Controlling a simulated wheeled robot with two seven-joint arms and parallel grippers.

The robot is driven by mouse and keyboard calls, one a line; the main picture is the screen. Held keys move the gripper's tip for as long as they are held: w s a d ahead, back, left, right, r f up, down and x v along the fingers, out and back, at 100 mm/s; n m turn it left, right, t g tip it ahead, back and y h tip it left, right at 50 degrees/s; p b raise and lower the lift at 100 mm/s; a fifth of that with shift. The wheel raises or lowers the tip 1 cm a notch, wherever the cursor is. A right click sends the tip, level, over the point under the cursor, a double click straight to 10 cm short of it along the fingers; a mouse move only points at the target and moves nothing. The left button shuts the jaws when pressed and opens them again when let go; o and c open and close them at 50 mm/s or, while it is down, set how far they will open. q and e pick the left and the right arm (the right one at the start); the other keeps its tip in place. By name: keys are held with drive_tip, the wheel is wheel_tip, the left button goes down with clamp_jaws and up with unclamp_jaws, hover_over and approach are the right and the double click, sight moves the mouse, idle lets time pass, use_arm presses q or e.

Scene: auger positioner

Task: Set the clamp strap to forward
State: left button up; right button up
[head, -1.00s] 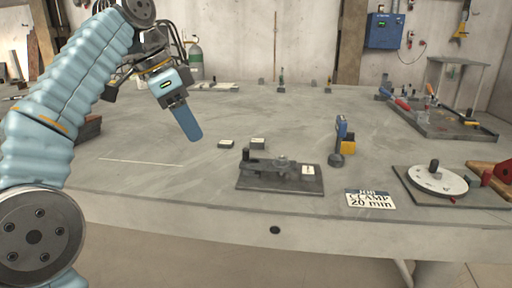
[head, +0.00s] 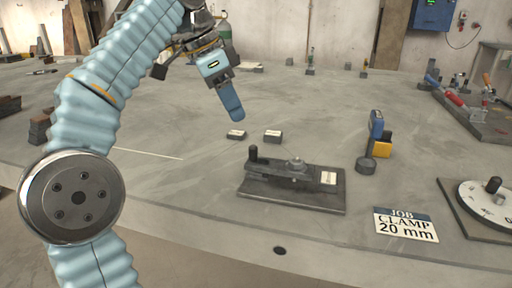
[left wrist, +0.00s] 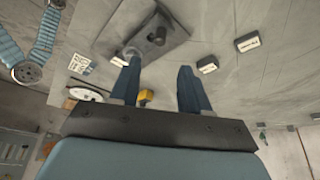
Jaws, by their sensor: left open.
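The clamp strap (head: 280,170) is a dark grey bar on a dark base plate (head: 290,199) near the table's front edge. It has an upright black knob (head: 253,152) at its left end and a round nut near its middle. A small white label (head: 328,178) is at the plate's right. In the left wrist view, the plate (left wrist: 172,22) and knob (left wrist: 157,36) show at the top. My left gripper (head: 236,112) is above and behind the strap, apart from it. Its two blue fingers (left wrist: 160,72) are spread with nothing between them. My right gripper is not seen.
Two small blocks (head: 236,134) (head: 272,136) lie behind the plate. A blue and yellow tool (head: 376,135) stands right of it. A card reading "JOB CLAMP 20 mm" (head: 406,225) lies at front right, near a round dial (head: 488,203). The table left of the plate is clear.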

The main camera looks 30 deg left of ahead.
sight(253, 146)
use_arm(q)
drive_tip(key=b+x, duration=0.3)
drive_tip(key=x, duration=0.8)
drive_tip(key=shift+f+b, duration=0.15)
drive_tip(key=shift+b, duration=0.25)
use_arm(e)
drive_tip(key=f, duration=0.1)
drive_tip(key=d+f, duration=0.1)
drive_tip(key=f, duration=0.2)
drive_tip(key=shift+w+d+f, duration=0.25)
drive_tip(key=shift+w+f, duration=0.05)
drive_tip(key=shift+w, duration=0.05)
use_arm(q)
clamp_jaws()
drive_tip(key=shift+d, duration=0.1)
